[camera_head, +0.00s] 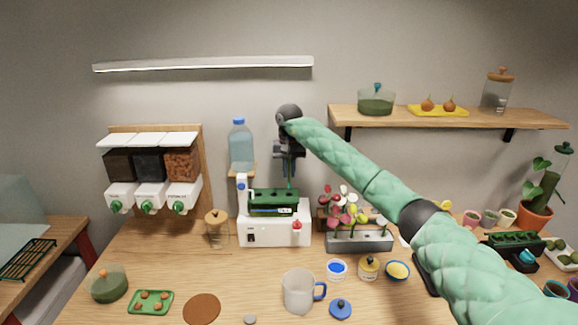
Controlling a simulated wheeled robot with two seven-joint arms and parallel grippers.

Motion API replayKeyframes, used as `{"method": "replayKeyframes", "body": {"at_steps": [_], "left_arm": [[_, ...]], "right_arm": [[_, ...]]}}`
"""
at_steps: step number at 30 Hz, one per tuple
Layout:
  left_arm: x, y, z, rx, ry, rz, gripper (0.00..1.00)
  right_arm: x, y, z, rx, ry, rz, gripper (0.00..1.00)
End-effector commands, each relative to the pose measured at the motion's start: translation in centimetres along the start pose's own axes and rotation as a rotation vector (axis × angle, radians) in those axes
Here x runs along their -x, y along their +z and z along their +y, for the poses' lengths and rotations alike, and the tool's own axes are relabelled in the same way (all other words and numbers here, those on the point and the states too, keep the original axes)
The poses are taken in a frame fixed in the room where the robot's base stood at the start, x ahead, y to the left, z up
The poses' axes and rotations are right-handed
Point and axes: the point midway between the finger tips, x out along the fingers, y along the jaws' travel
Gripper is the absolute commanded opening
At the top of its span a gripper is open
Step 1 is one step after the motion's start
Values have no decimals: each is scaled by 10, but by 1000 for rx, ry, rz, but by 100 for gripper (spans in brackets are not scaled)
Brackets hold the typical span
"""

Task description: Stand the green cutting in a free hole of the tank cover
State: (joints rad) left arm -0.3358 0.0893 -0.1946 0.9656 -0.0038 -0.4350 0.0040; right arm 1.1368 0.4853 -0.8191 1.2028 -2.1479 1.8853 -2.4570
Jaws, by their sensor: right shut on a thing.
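My right gripper (290,156) comes in from the right on a green quilted arm and points down over the white tank unit (262,232). The dark green tank cover (262,196) lies directly under the gripper. The stem's lower end reaches close to the cover's right part; I cannot tell whether it is in a hole or in front of it. My left gripper is not in view.
A blue-capped water bottle (241,148) stands close left of the gripper on a small shelf. A planter of pink and white flowers (360,242) is to the right. A grey mug (298,292) and small pots stand in front. My right arm crosses the table's right half.

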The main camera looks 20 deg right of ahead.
Motion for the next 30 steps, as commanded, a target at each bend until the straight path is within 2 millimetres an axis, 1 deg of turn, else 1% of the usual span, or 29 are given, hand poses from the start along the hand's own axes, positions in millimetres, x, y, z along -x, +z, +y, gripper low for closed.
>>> {"method": "replayKeyframes", "body": {"at_steps": [6,8,14,30], "left_arm": [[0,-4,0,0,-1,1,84],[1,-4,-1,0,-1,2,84],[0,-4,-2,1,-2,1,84],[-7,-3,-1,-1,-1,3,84]], "right_arm": [[-19,0,0,0,0,-1,0],[-16,0,0,-1,0,1,0],[-17,0,0,0,1,0,0],[-16,1,0,-1,1,1,0]]}}
